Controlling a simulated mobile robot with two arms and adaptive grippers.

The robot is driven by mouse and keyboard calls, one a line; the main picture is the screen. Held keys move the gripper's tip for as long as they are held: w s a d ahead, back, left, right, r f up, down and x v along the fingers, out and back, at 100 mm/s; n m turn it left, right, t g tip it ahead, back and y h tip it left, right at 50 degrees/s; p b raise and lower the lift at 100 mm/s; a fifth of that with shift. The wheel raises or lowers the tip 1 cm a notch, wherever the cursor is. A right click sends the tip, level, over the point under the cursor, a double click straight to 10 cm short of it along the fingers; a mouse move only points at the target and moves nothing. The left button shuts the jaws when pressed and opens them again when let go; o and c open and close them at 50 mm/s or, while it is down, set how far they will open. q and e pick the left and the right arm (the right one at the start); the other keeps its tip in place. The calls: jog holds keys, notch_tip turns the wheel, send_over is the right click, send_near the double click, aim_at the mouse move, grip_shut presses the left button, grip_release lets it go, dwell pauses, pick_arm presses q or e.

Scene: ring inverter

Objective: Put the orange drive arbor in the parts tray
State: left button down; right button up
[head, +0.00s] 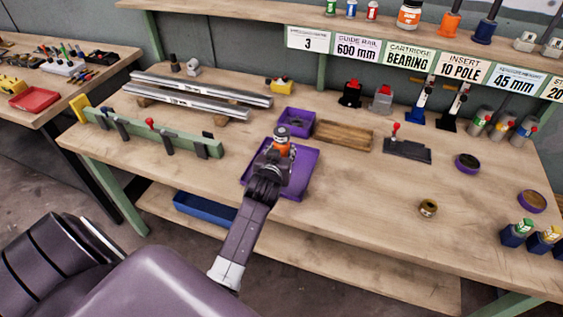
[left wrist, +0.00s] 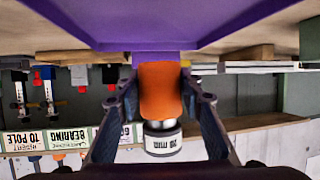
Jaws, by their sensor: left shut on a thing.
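My left gripper (head: 274,162) is shut on the orange drive arbor (head: 282,149), over the large purple tray (head: 304,170). The arbor has an orange body and a silver-grey end with a white band. In the left wrist view, which is upside down, the orange arbor (left wrist: 160,92) sits between the two fingers, and its label reads 20 mm. The purple tray (left wrist: 230,22) fills the top of that view, close to the arbor's orange end. I cannot tell whether they touch. My right gripper is not in view.
A small purple bin (head: 310,117) adjoins the tray's far side, with a wooden tray (head: 343,135) to its right. Metal rails (head: 200,90) and a green fixture (head: 150,133) lie left. A brass ring (head: 428,208) lies right. Bench in front of the tray is clear.

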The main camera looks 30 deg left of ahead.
pick_arm(q)
jog(key=shift+w+f, duration=0.1)
jog(key=shift+f, duration=2.4)
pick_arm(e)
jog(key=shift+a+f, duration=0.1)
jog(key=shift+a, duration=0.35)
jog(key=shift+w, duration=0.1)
pick_arm(q)
jog(key=c, duration=1.7)
grip_release()
jog(key=shift+f, duration=0.25)
jog(key=shift+c, duration=0.2)
jog(key=o, duration=0.4)
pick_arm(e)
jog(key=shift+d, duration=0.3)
